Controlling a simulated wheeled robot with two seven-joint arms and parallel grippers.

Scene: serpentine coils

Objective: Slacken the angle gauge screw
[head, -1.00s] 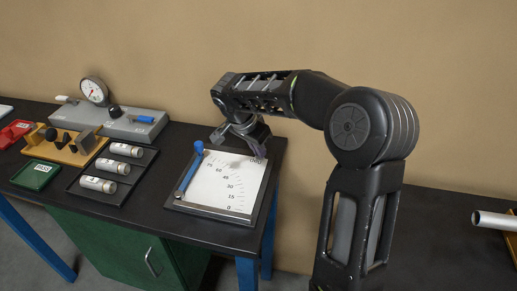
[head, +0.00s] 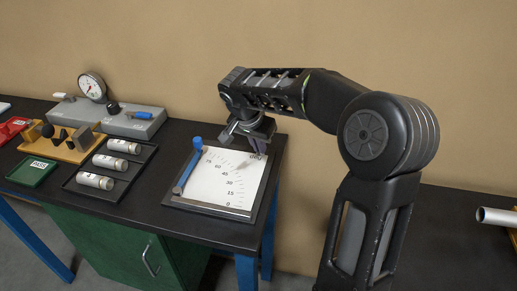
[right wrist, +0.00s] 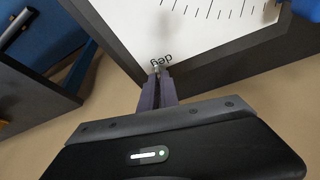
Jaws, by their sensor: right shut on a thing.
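The angle gauge (head: 226,178) is a white scale plate in a dark frame, flat on the bench. Its blue arm (head: 187,172) lies along the left side, with a round blue knob (head: 197,142) standing at the upper end. My right gripper (head: 259,150) is over the plate's far right corner, apart from the knob. In the right wrist view, its fingertips (right wrist: 157,76) are shut on a small metal thing (right wrist: 156,66), seen beside the "deg" marking. Most of that thing is hidden, and I cannot tell what it is. My left gripper is not in view.
Left of the gauge are a dark tray (head: 88,197) with white cylinders, a green tray (head: 33,172), a yellow block holder (head: 60,152) and a grey dial instrument (head: 130,121). A metal tube (head: 497,217) lies at the far right. Bench space in front of the gauge is clear.

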